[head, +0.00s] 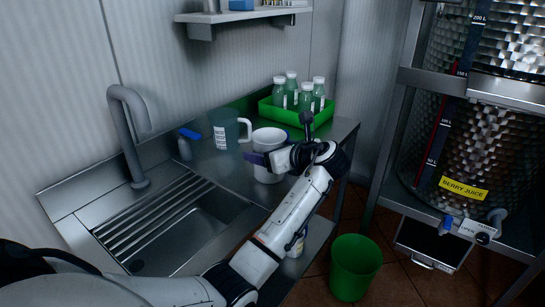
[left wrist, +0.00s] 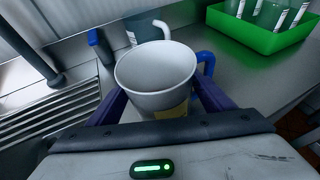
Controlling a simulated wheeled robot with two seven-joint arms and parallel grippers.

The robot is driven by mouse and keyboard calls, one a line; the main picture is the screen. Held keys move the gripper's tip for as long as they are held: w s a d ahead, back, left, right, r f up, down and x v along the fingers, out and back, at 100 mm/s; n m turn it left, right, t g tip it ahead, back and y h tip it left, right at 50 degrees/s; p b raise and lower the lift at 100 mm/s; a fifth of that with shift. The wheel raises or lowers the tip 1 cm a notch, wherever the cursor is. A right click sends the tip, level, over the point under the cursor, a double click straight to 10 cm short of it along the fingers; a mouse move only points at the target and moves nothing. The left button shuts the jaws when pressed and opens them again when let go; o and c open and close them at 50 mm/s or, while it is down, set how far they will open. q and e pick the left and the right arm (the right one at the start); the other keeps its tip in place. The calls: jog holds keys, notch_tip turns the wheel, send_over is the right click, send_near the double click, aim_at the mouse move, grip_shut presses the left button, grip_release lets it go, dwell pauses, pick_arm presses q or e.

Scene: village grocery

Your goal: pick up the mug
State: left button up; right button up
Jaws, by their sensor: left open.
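A white mug (head: 267,137) stands upright on the steel counter right of the sink. In the left wrist view, the white mug (left wrist: 155,75) has a blue handle on its right and a yellowish patch low on its side. My left gripper (left wrist: 160,98) is open, with one purple finger on each side of the mug. Whether the fingers touch it cannot be told. In the head view my left gripper (head: 272,158) covers part of the mug's lower body. My right gripper is not in view.
A grey-green cup (head: 228,132) with a white handle stands close behind-left of the mug. A green tray (head: 272,115) of bottles is behind-right. The sink (head: 180,225) and tap (head: 130,130) are left. A green bin (head: 355,268) stands on the floor.

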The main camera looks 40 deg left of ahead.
pick_arm(q)
jog(key=shift+c, duration=0.2)
jog(key=c, duration=0.7)
jog(key=shift+c, duration=1.3)
jog(key=shift+r, duration=0.15)
